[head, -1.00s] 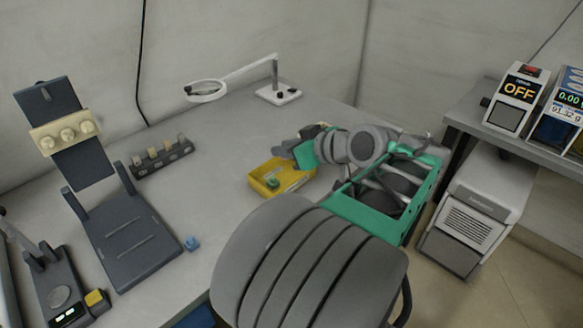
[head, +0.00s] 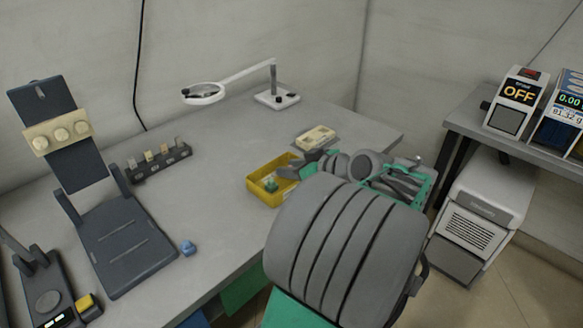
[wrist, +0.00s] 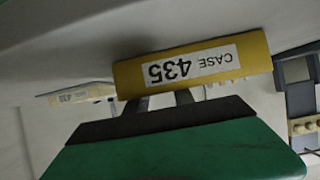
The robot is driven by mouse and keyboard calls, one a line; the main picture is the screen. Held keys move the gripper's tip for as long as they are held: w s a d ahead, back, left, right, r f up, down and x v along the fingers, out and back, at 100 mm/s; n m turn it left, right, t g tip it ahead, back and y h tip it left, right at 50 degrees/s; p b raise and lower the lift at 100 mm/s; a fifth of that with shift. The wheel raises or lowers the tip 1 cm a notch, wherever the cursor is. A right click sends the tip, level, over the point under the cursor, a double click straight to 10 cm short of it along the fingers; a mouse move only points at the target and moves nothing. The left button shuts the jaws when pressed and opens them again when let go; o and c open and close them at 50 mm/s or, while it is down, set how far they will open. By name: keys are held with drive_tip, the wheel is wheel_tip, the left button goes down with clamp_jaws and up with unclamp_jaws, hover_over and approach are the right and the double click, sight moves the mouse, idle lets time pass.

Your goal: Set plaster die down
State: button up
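A yellow case tray (head: 262,199) stands on the bench, and a small green and pale piece (head: 270,185) lies inside it. I cannot tell whether that piece is the plaster die. My gripper (head: 286,170) is at the tray's right side. In the wrist view, the tray's wall (wrist: 255,58) carries an upside-down "CASE 435" label. My gripper (wrist: 162,98) shows there as two dark fingers, a gap apart, with tips hidden behind that wall. Whether they hold anything is hidden.
A cream labelled block (head: 315,137) lies behind my gripper. A dark rack (head: 160,165) with several pale blanks, a magnifier lamp (head: 204,93), a dark stand (head: 125,245) and a blue piece (head: 188,248) are also on the bench. Bench between rack and tray is clear.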

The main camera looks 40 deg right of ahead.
drive_tip(key=shift+s+r+p, duration=0.2)
drive_tip(key=shift+r+p, duration=0.1)
drive_tip(key=shift+r, duration=0.1)
drive_tip(key=p+v, duration=0.2)
drive_tip(key=v, duration=0.9)
drive_tip(key=shift+s+r, duration=0.1)
drive_tip(key=shift+s, duration=0.2)
drive_tip(key=w+a+r+g+y+p, duration=0.2)
drive_tip(key=w+a+g+p, duration=0.3)
drive_tip(key=w+a+p, duration=0.7)
drive_tip(key=s+a+r+g+h+p, duration=0.1)
drive_tip(key=s+a+r+g+p, duration=0.1)
drive_tip(key=a, duration=0.6)
drive_tip(key=s+a+r+g+h+p, duration=0.1)
drive_tip(key=s+a+r+g+p, duration=0.1)
drive_tip(key=a, duration=0.7)
drive_tip(key=s+r+p, duration=0.1)
drive_tip(key=s+p, duration=0.1)
drive_tip(key=shift+s+a+p, duration=0.2)
drive_tip(key=shift+s+p, duration=0.05)
drive_tip(key=shift+p, duration=0.1)
drive_tip(key=shift+r, duration=0.15)
